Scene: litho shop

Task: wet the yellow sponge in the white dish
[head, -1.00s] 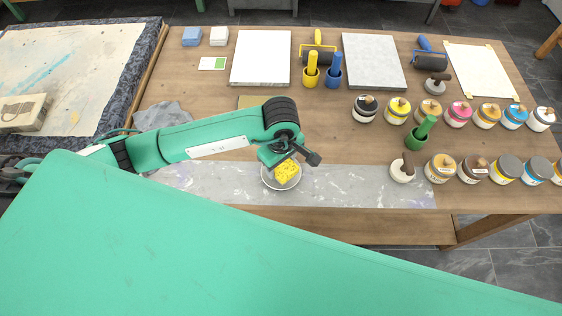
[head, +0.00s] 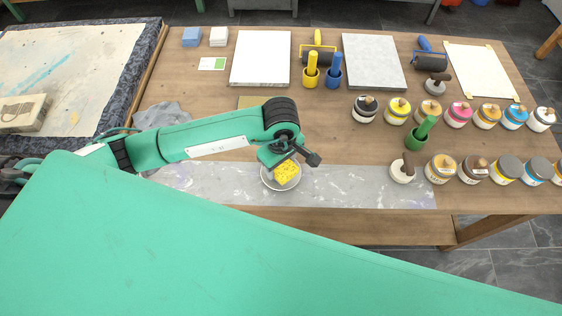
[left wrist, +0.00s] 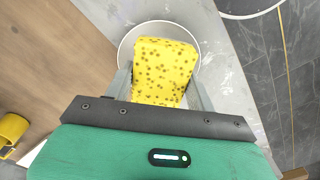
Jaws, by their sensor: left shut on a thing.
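The yellow sponge (head: 287,173), dotted with dark pores, is at the white dish (head: 268,184) near the table's front edge. My left gripper (left wrist: 158,85) is shut on the sponge, with one finger at each side of it in the left wrist view. That view shows the sponge (left wrist: 163,66) over the dish (left wrist: 126,47), covering much of it. I cannot tell whether the sponge touches the dish's bottom, and no water is clearly visible. In the head view the left gripper is partly hidden by its own wrist. My right gripper is not in view.
The dish stands on a grey, paint-streaked strip (head: 370,190) along the table's front. A grey cloth (head: 163,115) lies behind my left arm.

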